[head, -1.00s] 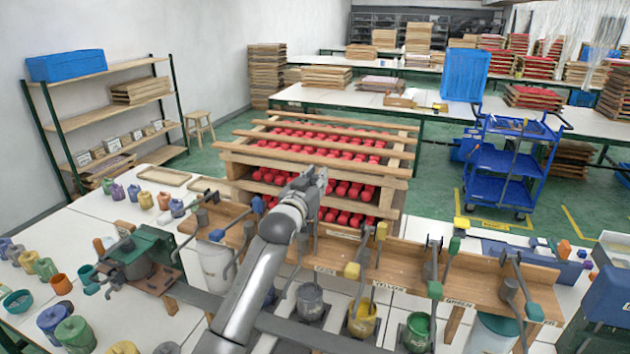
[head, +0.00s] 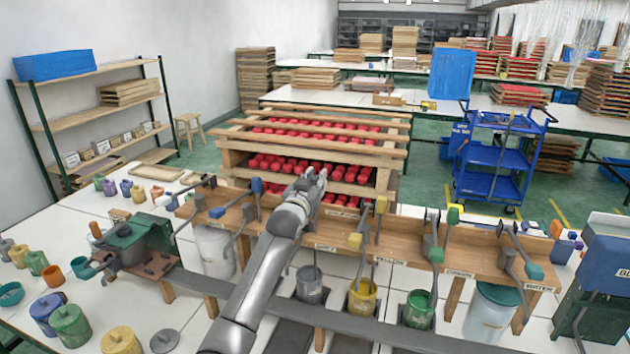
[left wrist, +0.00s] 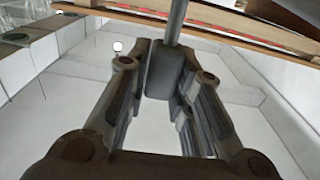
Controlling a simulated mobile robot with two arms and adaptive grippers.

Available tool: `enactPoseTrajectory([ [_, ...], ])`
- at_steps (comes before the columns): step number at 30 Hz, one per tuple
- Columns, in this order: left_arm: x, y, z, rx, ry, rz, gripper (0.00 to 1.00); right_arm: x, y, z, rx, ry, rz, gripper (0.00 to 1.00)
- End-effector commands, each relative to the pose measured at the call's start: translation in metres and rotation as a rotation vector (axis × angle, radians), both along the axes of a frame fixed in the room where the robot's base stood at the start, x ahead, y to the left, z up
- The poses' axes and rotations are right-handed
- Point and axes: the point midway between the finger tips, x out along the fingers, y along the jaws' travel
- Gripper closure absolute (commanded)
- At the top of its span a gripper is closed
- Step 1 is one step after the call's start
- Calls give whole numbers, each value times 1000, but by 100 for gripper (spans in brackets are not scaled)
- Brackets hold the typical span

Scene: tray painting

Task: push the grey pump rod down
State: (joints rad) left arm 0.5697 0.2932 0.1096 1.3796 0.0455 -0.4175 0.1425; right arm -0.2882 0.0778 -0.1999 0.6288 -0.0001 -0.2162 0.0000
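My left gripper (head: 314,180) reaches in over the wooden pump rack (head: 395,242), above the grey pot (head: 312,286). A thin grey rod rises from that pot, and its top is hidden behind my arm and gripper in the head view. In the left wrist view, the grey handle block of the pump rod (left wrist: 166,72) sits between the two fingertips of my left gripper (left wrist: 162,85). Both fingers appear to touch its sides. A grey bar runs on from the block to the top of that view. My right gripper is not in view.
A yellow pot (head: 362,300), a green pot (head: 418,310) and a white bucket (head: 490,312) stand to the right along the rack. A green clamp device (head: 135,245) and several paint jars are at left. A wooden rack with red items (head: 315,125) stands behind.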

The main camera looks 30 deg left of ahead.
Motion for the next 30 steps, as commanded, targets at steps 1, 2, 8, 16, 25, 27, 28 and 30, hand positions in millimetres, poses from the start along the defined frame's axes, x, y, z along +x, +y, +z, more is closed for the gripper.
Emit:
enactPoseTrajectory([
  [1,0,0,0,0,1,0,70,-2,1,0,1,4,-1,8],
  [2,0,0,0,0,0,0,66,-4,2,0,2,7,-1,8],
  [8,0,0,0,0,-1,0,57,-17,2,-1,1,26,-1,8],
  [16,-3,0,0,0,-1,0,57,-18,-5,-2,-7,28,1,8],
  [25,-37,-9,-1,1,-1,0,57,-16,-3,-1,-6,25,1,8],
  [27,-48,-12,-1,1,-1,0,57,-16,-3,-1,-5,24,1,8],
  [28,-53,-13,-1,1,-1,0,57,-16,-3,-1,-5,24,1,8],
  [30,-64,-15,0,0,-2,0,57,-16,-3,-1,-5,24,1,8],
])
